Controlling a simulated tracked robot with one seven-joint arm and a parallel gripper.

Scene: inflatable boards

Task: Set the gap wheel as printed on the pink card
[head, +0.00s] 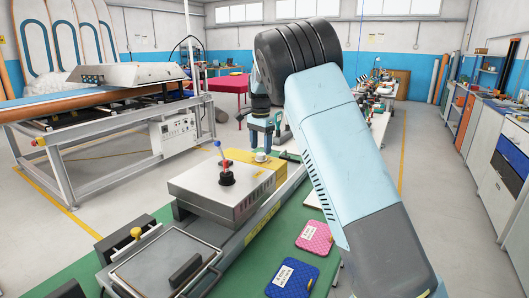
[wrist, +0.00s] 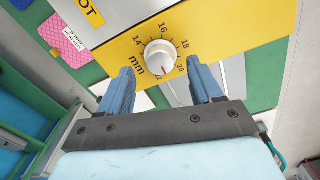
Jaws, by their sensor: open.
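The gap wheel (wrist: 158,58) is a pale round knob on a yellow panel (wrist: 120,50), inside a printed mm scale with 14, 16, 18 and 20 legible. A small red mark shows on its lower side in the wrist view. In the head view the wheel (head: 261,157) is just below my gripper (head: 262,146). In the wrist view my gripper (wrist: 161,84) is open, with one blue finger on each side of the wheel's lower part, not visibly touching it. The pink card (head: 314,238) lies on the green surface; it also shows in the wrist view (wrist: 62,45). Its print is too small to read.
A blue card (head: 292,279) lies in front of the pink one. A grey metal box (head: 228,190) with a red-and-black, blue-tipped lever (head: 226,170) stands beside the yellow panel. A hinged plate (head: 165,266) is at the front left.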

